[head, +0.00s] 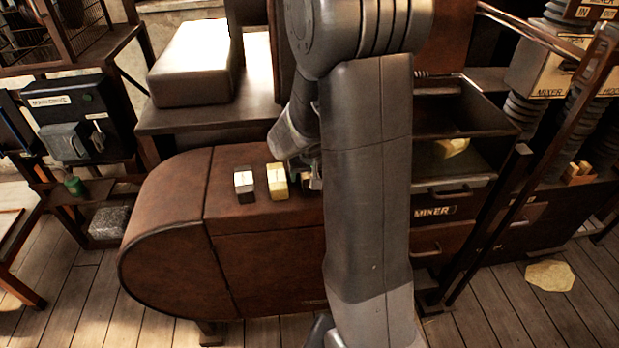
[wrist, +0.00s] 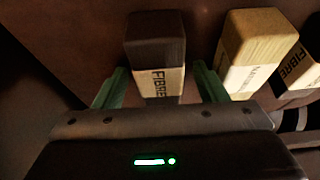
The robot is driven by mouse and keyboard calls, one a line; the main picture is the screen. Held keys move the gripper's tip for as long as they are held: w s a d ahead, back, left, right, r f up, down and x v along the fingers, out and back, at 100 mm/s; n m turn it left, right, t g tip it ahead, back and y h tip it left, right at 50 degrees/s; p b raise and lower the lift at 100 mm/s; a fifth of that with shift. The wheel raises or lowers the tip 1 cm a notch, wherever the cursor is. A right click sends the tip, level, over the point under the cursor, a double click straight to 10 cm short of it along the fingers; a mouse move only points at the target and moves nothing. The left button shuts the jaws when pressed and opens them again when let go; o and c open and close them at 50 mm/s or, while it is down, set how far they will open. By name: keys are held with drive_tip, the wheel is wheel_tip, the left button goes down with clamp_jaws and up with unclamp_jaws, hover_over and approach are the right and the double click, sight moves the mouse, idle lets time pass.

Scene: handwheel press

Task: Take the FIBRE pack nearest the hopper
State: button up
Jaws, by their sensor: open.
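A dark brown pack with a pale band reading FIBRE (wrist: 155,45) stands between the two green fingers of my gripper (wrist: 160,78) in the wrist view. The fingers are open, one on each side, with no clear grip on it. To its right stands a yellow pack (wrist: 255,45), and beyond that another FIBRE pack (wrist: 300,75), cut by the frame edge. In the head view, a dark and white pack (head: 244,186) and the yellow pack (head: 278,181) stand on the brown cabinet top. My gripper (head: 312,180) is just right of them, mostly hidden by my arm.
The brown rounded cabinet (head: 240,250) bears the packs. A drawer unit labelled MIXER (head: 432,212) stands right of my arm. A grey cushion-like block (head: 195,65) lies behind.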

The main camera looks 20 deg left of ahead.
drive_tip(key=shift+f+b, duration=0.25)
drive_tip(key=shift+b, duration=0.2)
idle(0.5)
drive_tip(key=c, duration=1.1)
